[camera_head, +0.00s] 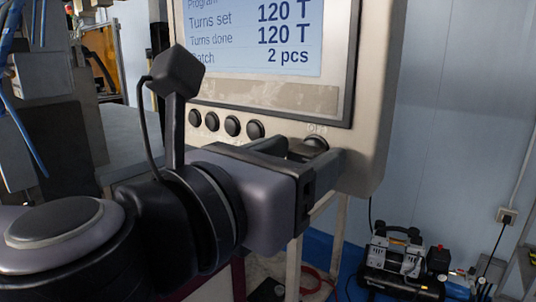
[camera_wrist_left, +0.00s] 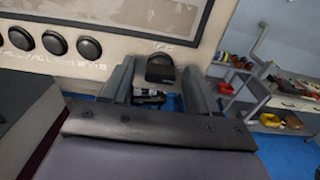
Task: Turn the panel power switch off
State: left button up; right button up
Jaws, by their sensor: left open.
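The panel power switch (camera_head: 314,143) is a black, raised control at the lower right of the control panel (camera_head: 368,130), below a small printed label. It also shows in the left wrist view (camera_wrist_left: 160,67), at the panel's lower edge. My left gripper (camera_head: 302,158) is open and empty in front of the panel. In the left wrist view its two fingers (camera_wrist_left: 160,88) stand either side of the switch, which appears between them. I cannot tell whether a finger touches it. Which way the switch is set is not clear. My right gripper is not in view.
Several round black buttons (camera_head: 232,126) sit in a row left of the switch, under the lit screen (camera_head: 256,35). A compressor (camera_head: 402,262) stands on the blue floor at right. A shelf cart (camera_wrist_left: 262,100) with bins is beyond the panel.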

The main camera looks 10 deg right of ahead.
pick_arm(q)
jog(key=shift+c, duration=0.3)
jog(key=c, duration=1)
jog(key=shift+n, duration=0.4)
jog(key=n+b, duration=0.2)
jog(key=n, duration=1)
jog(key=shift+n+b, duration=0.35)
jog(key=shift+n, duration=0.05)
jog(key=n, duration=0.4)
jog(key=shift+n, duration=0.3)
